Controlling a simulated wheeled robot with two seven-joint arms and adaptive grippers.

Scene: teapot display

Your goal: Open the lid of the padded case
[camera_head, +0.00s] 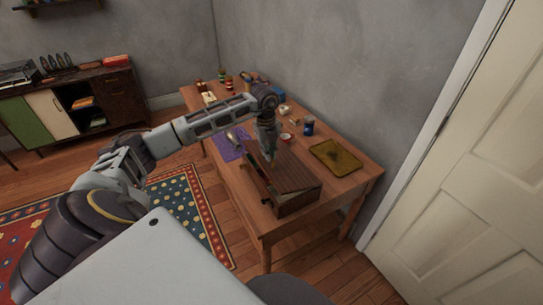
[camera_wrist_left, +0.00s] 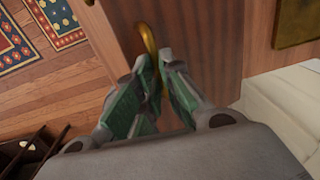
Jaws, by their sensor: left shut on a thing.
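The padded case (camera_head: 298,199) is a brown wooden box on the table, near its front edge. Its lid (camera_head: 295,175) has a ribbed brown top. A dark strip shows along the case's left side; I cannot tell how far the lid is raised. My left gripper (camera_head: 268,155) points down at the far left part of the case. In the left wrist view, my left gripper (camera_wrist_left: 158,88) is shut on a curved brass handle (camera_wrist_left: 148,38) beside a brown wooden surface (camera_wrist_left: 205,40). The handle's lower part is hidden between the fingers. My right gripper is not in view.
The wooden table (camera_head: 352,188) stands against the grey wall. A dark yellow tray (camera_head: 336,157) lies right of the case, and a purple cloth (camera_head: 228,147) lies left. A blue jar (camera_head: 308,128) and several small items stand behind. A white door (camera_head: 460,170) is at right.

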